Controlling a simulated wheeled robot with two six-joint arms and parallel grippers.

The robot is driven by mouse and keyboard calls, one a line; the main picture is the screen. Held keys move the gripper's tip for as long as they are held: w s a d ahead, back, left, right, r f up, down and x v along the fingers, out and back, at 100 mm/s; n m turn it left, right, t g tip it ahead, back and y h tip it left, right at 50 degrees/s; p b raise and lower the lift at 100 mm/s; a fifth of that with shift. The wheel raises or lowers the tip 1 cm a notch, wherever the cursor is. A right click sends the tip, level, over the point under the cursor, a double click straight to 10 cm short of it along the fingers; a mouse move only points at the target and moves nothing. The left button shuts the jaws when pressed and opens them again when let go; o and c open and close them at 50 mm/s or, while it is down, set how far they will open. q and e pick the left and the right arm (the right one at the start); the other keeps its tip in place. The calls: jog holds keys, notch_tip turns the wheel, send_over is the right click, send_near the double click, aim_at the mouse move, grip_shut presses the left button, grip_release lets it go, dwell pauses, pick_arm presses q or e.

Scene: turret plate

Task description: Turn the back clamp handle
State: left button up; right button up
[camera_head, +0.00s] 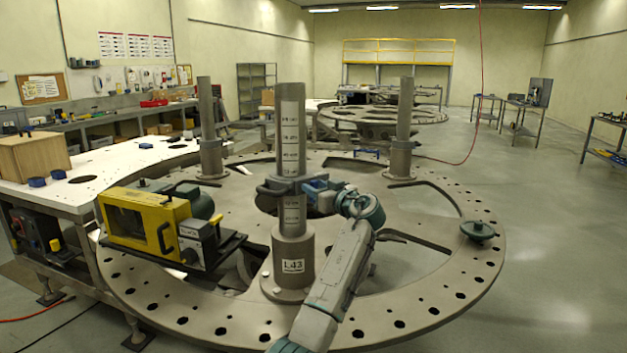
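The large round grey turret plate (440,305) fills the middle of the head view. An upright post (292,115) with a marked scale and an "L43" label stands on it. A dark grey clamp collar (280,188) sits around this post, with a part sticking out to its left. I cannot single out the back clamp handle with certainty. My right gripper is out of view.
Two more posts stand farther back, at left (207,110) and right (404,115). A yellow-framed device (150,222) sits at the plate's left side. A green round knob (479,230) is on the right rim.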

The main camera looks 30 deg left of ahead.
pick_arm(q)
jog(key=shift+w+a, duration=0.25)
jog(key=shift+a, duration=0.45)
jog(key=shift+a+f, duration=0.1)
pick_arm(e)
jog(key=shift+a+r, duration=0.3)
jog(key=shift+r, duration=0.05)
pick_arm(q)
grip_shut()
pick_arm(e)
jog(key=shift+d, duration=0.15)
